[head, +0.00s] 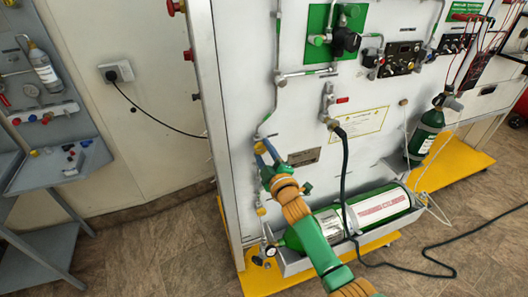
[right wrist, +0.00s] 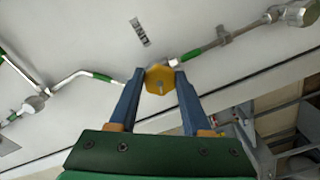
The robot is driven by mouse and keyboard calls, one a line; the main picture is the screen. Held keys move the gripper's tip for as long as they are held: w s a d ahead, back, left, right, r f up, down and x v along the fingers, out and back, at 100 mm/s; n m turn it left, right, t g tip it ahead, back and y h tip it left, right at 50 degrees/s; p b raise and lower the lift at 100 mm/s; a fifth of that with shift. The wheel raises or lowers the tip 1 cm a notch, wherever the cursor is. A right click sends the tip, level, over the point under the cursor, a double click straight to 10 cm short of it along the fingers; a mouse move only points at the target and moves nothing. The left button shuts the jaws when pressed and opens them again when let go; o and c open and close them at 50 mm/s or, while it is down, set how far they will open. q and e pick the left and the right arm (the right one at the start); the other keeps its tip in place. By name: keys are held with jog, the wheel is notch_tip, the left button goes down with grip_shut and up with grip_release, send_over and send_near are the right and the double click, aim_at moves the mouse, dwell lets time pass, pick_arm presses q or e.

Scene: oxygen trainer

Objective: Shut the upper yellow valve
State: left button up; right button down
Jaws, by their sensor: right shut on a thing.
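The upper yellow valve (right wrist: 160,79) is a yellow, many-sided knob with a small metal centre on the panel pipe. It sits between the two blue fingers of my right gripper (right wrist: 159,76) in the right wrist view, with a finger against each side. In the head view my right gripper (head: 266,150) reaches to the pipe at the panel's left part, and its fingers and wrist hide most of this valve. A lower yellow valve (head: 261,211) shows further down the same panel edge. My left gripper is not in view.
A green cylinder (head: 386,207) lies in a tray at the panel's foot, behind my right arm. A black hose (head: 345,170) hangs in front of the panel to the right. A grey shelf unit (head: 60,178) stands at the left. A smaller green cylinder (head: 428,135) hangs at the right.

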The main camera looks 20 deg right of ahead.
jog(key=m, duration=0.7)
jog(key=shift+p, duration=0.3)
jog(key=m, duration=0.4)
jog(key=shift+a, duration=0.1)
jog(key=shift+m, duration=1.6)
jog(key=shift+c, duration=1.8)
grip_release()
jog(key=s, duration=0.7)
jog(key=shift+p, duration=0.3)
